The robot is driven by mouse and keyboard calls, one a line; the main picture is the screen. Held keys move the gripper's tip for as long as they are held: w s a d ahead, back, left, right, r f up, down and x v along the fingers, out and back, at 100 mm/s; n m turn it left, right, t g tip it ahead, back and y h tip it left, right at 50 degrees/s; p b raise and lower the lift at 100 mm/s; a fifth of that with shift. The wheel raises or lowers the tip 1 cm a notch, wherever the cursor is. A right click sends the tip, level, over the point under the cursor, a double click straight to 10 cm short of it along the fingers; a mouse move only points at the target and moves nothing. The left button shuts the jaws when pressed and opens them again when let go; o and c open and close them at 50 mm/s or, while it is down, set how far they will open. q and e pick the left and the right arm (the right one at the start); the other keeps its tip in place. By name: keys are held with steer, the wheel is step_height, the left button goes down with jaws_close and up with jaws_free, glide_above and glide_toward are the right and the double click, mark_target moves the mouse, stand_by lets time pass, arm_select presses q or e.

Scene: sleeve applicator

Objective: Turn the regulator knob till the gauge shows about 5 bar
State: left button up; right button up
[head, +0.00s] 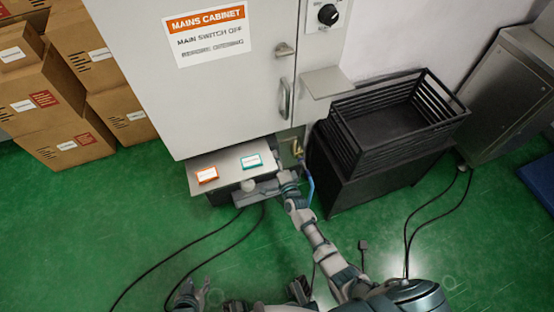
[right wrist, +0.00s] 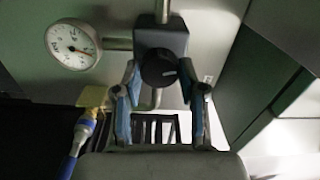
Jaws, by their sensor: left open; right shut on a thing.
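The regulator knob (right wrist: 160,68) is black with a pale mark and sits on a grey regulator body in the right wrist view. My right gripper (right wrist: 164,78) has a finger on each side of the knob and is shut on it. The round white gauge (right wrist: 72,45) is to the left of the knob. Its needle points to the lower right of the picture; the numbers are too small to read surely. In the head view, I cannot make out the knob or the gauge dial. My left gripper (head: 190,294) is open and empty, low over the green floor.
A mains cabinet (head: 215,90) stands above a low ledge with an orange and a green label (head: 252,162). A blue hose (right wrist: 74,140) with a brass fitting is beside the regulator. A black crate (head: 390,125) is at the right. Cables (head: 160,262) lie on the floor.

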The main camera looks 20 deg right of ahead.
steer(key=shift+s+a+f+n, duration=0.1)
steer(key=shift+a+f+n, duration=0.15)
steer(key=shift+n, duration=0.25)
steer(key=shift+f, duration=0.1)
steer(key=o, duration=1.1)
steer(key=shift+o, duration=0.2)
steer(key=shift+r, duration=0.2)
steer(key=s, duration=1.1)
steer(key=shift+s+d, duration=0.2)
steer(key=shift+s, duration=0.2)
steer(key=shift+f, duration=0.1)
